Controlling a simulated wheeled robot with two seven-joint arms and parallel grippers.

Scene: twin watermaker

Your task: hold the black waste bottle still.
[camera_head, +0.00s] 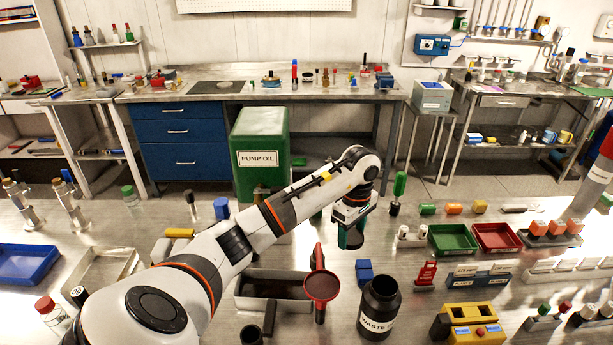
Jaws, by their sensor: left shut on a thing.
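The black waste bottle (380,308) stands upright and open-mouthed on the metal table, with a white "WASTE" label on its front. My left gripper (351,236) is beyond the bottle, higher in the picture and slightly left, apart from it. The left gripper points down and is shut on a dark teal thing, mostly hidden by the gripper. My right gripper is not in view.
A blue block (364,272) sits just behind the bottle. A red round-headed tool (321,286) and a grey open tray (262,303) lie to its left. A yellow-and-black device (474,333) and a red bottle-shaped piece (426,273) stand to its right.

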